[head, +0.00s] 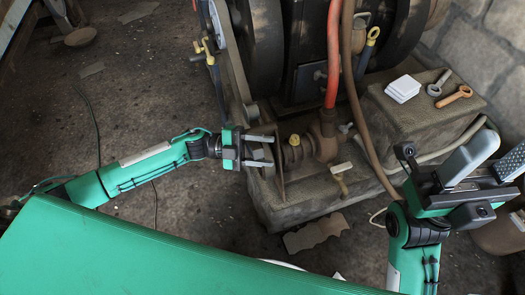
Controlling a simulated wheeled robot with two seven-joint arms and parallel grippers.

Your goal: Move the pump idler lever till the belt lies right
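The pump (325,138) is a rusty unit on the stone plinth, with a yellow knob on it and a red hose above. A thin pulley disc (280,168) stands edge-on at its left end. A dark belt (232,62) runs down from the engine's wheel toward the pump; its lower end is partly hidden by my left gripper. A small yellow-ended lever (206,47) sits left of the belt; I cannot tell if it is the idler lever. My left gripper (263,151) is beside the pulley, its fingers apart. My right gripper (486,166) is raised at the right, fingers apart, and empty.
A brown hose (352,95) hangs in front of the engine (306,50). The floor at left is mostly clear.

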